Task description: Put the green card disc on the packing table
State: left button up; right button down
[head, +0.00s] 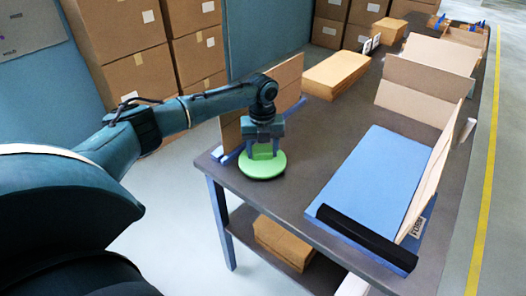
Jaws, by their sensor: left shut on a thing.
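The green card disc (260,168) is at the near left corner of the dark grey packing table (305,185). My left gripper (264,150) points down and is shut on the disc from above. The disc lies flat, at the level of the tabletop; whether it touches the surface or hovers just over it I cannot tell. The gripper hides the middle of the disc. My right gripper is not in view.
An upright brown board (285,84) stands just behind the disc. A blue mat (372,185) with a black bar (365,236) and cardboard panels fills the table's right side. A flat brown stack (335,74) lies farther back. Bare tabletop lies between disc and mat.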

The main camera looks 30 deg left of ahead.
aim_at(262, 152)
pick_arm(q)
jog(key=shift+f, duration=0.5)
jog(key=o, duration=1)
jog(key=shift+f, duration=0.15)
notch_tip(262, 152, up, 12)
jog(key=shift+r, duration=0.2)
